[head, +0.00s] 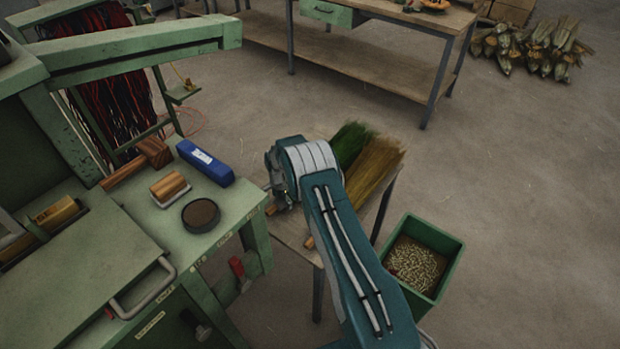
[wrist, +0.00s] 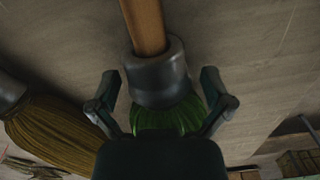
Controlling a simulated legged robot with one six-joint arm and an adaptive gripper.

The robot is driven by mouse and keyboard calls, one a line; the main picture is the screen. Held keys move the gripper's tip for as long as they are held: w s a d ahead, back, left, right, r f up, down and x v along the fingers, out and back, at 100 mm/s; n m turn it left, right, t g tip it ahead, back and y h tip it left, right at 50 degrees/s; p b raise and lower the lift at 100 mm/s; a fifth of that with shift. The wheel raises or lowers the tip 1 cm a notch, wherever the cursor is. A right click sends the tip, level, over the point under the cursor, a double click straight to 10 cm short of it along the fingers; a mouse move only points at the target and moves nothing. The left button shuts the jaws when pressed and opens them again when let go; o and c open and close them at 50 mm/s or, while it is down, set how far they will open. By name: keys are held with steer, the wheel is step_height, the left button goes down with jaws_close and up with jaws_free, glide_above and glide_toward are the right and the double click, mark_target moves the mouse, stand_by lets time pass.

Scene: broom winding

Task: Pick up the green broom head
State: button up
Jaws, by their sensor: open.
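The green broom head (head: 350,142) lies on a small wooden side table, its bristles pointing to the back. In the wrist view its green bristles (wrist: 168,118) come out of a dark grey collar (wrist: 158,80) on a wooden handle (wrist: 145,25). My gripper (wrist: 160,76) is open, one finger on each side of the collar in the picture; contact cannot be told. In the head view my arm hides the collar and most of the gripper. A tan broom head (head: 374,168) lies right beside the green one; it also shows in the wrist view (wrist: 52,125).
A green bin (head: 448,277) of small pieces stands right of the side table. The green machine (head: 75,265) at left carries a blue box (head: 205,163), a wooden roll (head: 169,186) and a dark round tin (head: 201,214).

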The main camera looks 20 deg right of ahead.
steer(key=c, duration=1.2)
